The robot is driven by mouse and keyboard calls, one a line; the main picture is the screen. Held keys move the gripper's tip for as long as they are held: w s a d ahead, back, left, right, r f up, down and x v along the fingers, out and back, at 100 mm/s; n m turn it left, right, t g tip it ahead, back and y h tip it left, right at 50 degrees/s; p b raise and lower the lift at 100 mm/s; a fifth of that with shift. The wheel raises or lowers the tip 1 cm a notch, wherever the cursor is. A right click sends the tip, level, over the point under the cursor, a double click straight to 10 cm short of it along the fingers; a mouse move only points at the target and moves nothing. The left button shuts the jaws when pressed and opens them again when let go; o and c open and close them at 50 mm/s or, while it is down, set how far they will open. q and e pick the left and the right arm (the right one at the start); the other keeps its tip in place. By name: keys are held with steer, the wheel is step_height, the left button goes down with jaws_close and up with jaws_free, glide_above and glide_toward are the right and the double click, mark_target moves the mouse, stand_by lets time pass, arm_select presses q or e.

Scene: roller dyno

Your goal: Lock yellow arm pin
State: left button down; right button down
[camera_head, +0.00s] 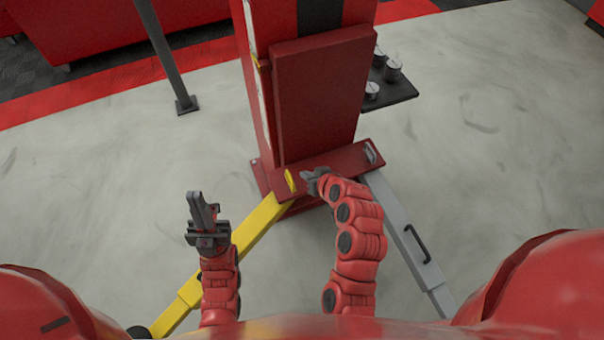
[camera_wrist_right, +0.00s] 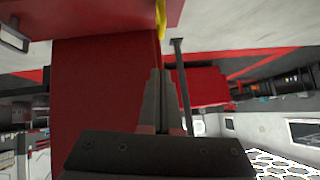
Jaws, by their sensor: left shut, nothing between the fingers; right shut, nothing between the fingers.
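The yellow arm (camera_head: 245,237) runs along the floor from the foot of the red post toward the lower left. A small yellow pin (camera_head: 289,180) stands at its inner end on the red base plate (camera_head: 335,168). A yellow piece that looks like this pin shows at the top of the right wrist view (camera_wrist_right: 160,18). My right gripper (camera_head: 307,174) is shut and empty just right of the pin, apparently apart from it; its fingers also show in the wrist view (camera_wrist_right: 159,97). My left gripper (camera_head: 199,203) is shut and empty, left of the yellow arm.
The red post (camera_head: 318,95) rises behind the base plate. A grey arm (camera_head: 402,232) with a black handle extends toward the lower right. A dark tray (camera_head: 392,92) with several round pads is right of the post. A dark pole (camera_head: 165,55) stands at the left.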

steer(key=shift+v, duration=0.8)
